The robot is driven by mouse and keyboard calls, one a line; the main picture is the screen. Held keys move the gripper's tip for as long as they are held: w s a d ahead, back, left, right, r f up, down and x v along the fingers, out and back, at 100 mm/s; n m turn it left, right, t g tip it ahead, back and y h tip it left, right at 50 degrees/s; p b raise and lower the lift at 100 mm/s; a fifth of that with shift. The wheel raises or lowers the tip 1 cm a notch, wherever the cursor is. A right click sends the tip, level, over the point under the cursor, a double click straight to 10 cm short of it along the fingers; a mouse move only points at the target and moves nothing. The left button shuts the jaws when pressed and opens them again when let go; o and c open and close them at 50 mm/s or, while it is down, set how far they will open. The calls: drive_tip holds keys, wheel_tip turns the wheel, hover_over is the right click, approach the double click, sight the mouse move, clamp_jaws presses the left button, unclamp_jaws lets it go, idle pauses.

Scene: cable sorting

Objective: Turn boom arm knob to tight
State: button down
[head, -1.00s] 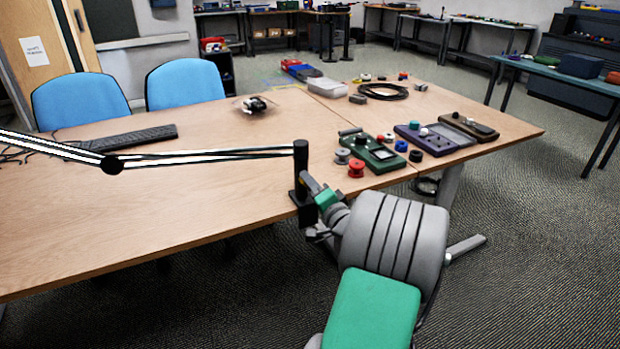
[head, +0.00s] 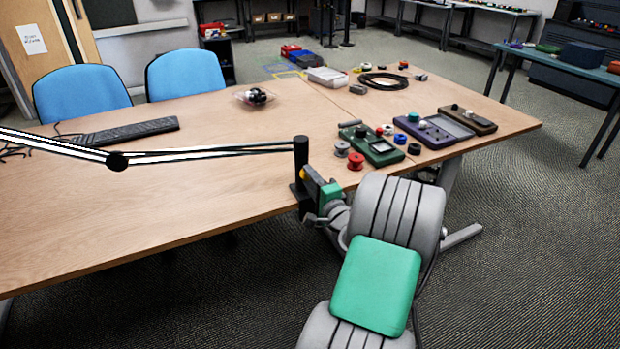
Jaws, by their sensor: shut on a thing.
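The boom arm (head: 200,147) reaches over the table from the left to a black upright post (head: 301,160) clamped at the table's front edge. My gripper (head: 308,184) is at the lower part of this post, on its right side. It is shut on the boom arm knob, which is mostly hidden by the jaws and the wrist. A small yellow patch (head: 303,174) shows between the post and the gripper. The knob's exact angle cannot be read.
Red spools (head: 356,161) and a green device (head: 372,146) lie on the table just beyond the gripper.

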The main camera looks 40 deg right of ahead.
drive_tip(key=c, duration=1.1)
unclamp_jaws()
drive_tip(key=shift+o, duration=0.2)
drive_tip(key=v, duration=0.7)
drive_tip(key=shift+s, duration=0.35)
drive_tip(key=shift+a, duration=0.1)
